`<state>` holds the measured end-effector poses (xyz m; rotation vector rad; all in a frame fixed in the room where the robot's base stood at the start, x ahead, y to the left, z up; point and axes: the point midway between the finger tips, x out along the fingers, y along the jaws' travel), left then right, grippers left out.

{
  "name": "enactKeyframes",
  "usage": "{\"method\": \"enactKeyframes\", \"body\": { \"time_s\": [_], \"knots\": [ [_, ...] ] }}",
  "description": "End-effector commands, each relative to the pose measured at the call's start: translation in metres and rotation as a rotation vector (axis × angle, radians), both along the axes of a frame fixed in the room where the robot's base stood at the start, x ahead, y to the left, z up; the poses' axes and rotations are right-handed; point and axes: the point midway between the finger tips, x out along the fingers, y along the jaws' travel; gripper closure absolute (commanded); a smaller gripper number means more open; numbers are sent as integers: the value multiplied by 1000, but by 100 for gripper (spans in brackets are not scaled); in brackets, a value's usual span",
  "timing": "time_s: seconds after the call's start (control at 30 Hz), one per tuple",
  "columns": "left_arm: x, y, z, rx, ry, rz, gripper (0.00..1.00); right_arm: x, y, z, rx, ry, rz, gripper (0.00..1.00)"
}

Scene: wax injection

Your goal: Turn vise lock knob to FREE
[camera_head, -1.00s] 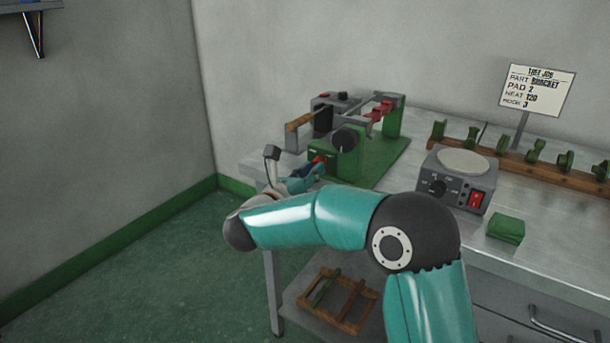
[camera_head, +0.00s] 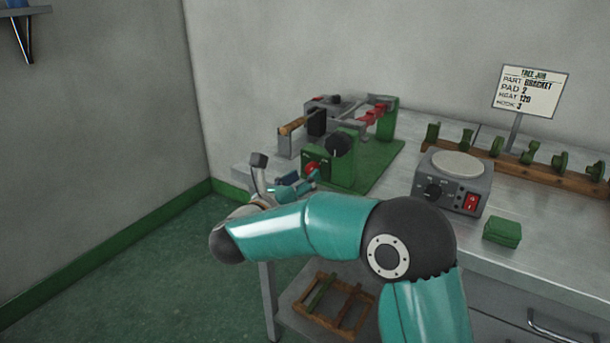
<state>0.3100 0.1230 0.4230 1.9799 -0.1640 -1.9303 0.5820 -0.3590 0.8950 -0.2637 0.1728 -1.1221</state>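The wax injection machine with its vise stands at the back left of the bench, on a green base plate (camera_head: 385,158). A large black knob (camera_head: 340,144) sits on its green housing (camera_head: 347,172), with a red part (camera_head: 312,168) low on the front. I cannot read its markings, nor tell for sure that it is the vise lock knob. My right gripper (camera_head: 294,186) is just in front and to the left of that housing, small and partly behind my teal forearm. I cannot tell whether its fingers are open or touch anything. My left gripper is not in view.
A hot plate (camera_head: 460,182) with a dial and red switch stands right of the machine, beside a green block (camera_head: 502,231). A wooden rack (camera_head: 530,172) of green parts and a job sign (camera_head: 528,92) are behind. A wooden frame (camera_head: 330,306) lies on the lower shelf.

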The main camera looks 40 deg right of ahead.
Motion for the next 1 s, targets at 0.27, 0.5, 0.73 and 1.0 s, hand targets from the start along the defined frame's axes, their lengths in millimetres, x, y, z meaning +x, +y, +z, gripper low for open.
{"method": "enactKeyframes", "body": {
  "time_s": [0.27, 0.5, 0.73, 1.0],
  "knots": [
    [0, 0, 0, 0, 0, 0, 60, -25, 52, 1, 0, -1, 3, 45],
    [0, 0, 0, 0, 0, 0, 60, -40, 80, 1, -1, -3, 1, 45],
    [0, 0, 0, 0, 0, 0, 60, -43, 85, 1, -2, -3, -2, 45],
    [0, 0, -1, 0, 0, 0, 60, -38, 85, -5, -17, 30, 19, 45]
  ]
}}
